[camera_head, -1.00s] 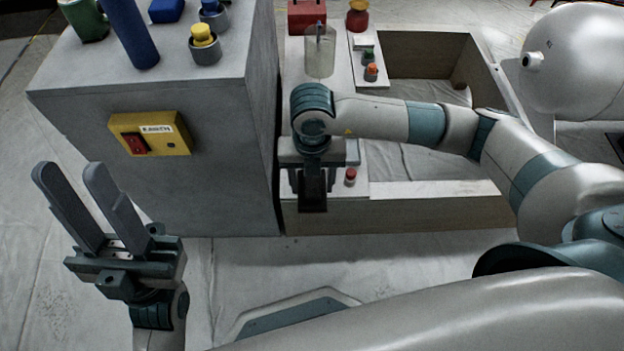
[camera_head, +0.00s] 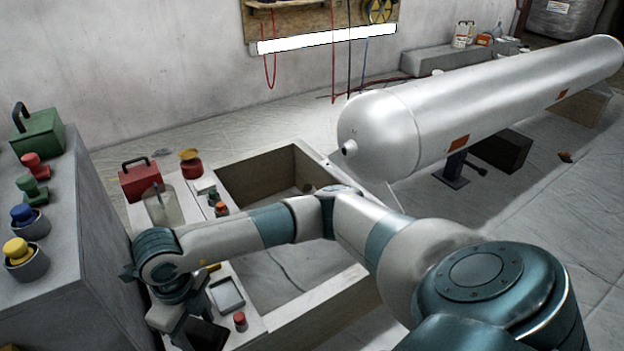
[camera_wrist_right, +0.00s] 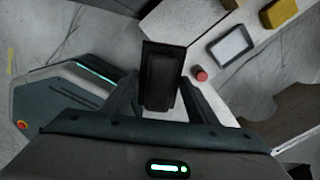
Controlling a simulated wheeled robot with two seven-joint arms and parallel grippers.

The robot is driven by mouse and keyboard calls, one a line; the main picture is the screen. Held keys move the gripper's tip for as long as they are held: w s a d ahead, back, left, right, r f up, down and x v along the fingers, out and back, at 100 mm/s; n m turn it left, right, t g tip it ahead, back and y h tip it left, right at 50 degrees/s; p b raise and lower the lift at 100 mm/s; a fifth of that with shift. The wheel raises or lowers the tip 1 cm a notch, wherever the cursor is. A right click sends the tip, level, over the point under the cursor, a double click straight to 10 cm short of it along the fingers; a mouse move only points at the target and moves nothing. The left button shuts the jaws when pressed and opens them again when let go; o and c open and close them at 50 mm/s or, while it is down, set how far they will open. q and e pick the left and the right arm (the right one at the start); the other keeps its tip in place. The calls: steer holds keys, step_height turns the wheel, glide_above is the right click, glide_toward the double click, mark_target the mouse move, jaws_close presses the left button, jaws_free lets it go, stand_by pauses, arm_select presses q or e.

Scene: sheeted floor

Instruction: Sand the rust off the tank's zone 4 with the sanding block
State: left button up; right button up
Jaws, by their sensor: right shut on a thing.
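The tank (camera_head: 490,100) is a long pale cylinder lying on supports at the right of the head view, with a small nozzle on its near end. Small orange-brown patches (camera_head: 458,143) show on its side; I cannot read any zone number. My right gripper (camera_wrist_right: 160,95) is shut on a dark block, taken as the sanding block (camera_wrist_right: 162,70), seen in the right wrist view. In the head view this gripper (camera_head: 195,325) is low at the left, beside the wooden box frame and well away from the tank. My left gripper is out of view.
The wooden box frame (camera_head: 330,300) carries a tray (camera_head: 227,294), a red knob (camera_head: 240,321), a clear cup (camera_head: 162,205) and a red toolbox (camera_head: 140,180). A grey cabinet (camera_head: 80,260) with coloured containers stands left. Sheeted floor (camera_head: 530,200) is open below the tank.

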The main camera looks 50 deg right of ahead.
steer(key=w+d+r+n, duration=0.2)
steer(key=r+n, duration=0.5)
steer(key=n, duration=0.8)
steer(key=w+d+r+n, duration=0.3)
steer(key=r+n, duration=0.5)
steer(key=n, duration=0.8)
steer(key=shift+w+d, duration=0.35)
steer(key=shift+w, duration=0.55)
